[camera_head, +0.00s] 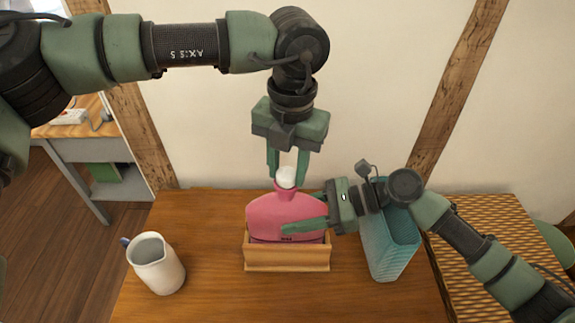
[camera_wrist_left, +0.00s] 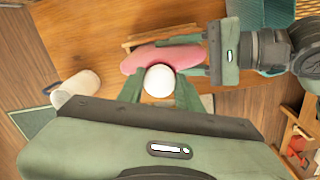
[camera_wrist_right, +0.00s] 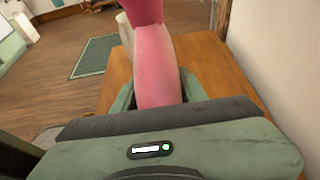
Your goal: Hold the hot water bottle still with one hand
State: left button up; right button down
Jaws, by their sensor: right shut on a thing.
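The pink hot water bottle (camera_head: 275,214) stands upright in a wooden holder (camera_head: 287,258) on the table, with a round white stopper (camera_head: 287,177) at its neck. My right gripper (camera_head: 303,213) comes from the right and is shut on the bottle's body, one finger across the front face and the other behind. The bottle also shows between its fingers in the right wrist view (camera_wrist_right: 155,65). My left gripper (camera_head: 287,167) points down from above, open, with its fingers on either side of the stopper. The stopper lies between those fingers in the left wrist view (camera_wrist_left: 159,81).
A white jug (camera_head: 158,268) with a blue handle stands at the left of the table (camera_head: 205,225). A teal ribbed container (camera_head: 392,250) stands close behind my right wrist. The wall (camera_head: 210,150) is behind the table. The table is clear between the jug and holder.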

pick_arm(q)
grip_shut()
pick_arm(e)
jog(key=shift+f, duration=0.1)
pick_arm(q)
jog(key=m, duration=0.7)
jog(key=shift+s+f, duration=0.1)
jog(key=m, duration=0.5)
jog(key=shift+h, duration=0.3)
jog(key=o, duration=0.7)
grip_release()
jog(key=r, duration=1.2)
jog(key=shift+s, duration=0.25)
pick_arm(e)
jog(key=c, duration=0.7)
grip_release()
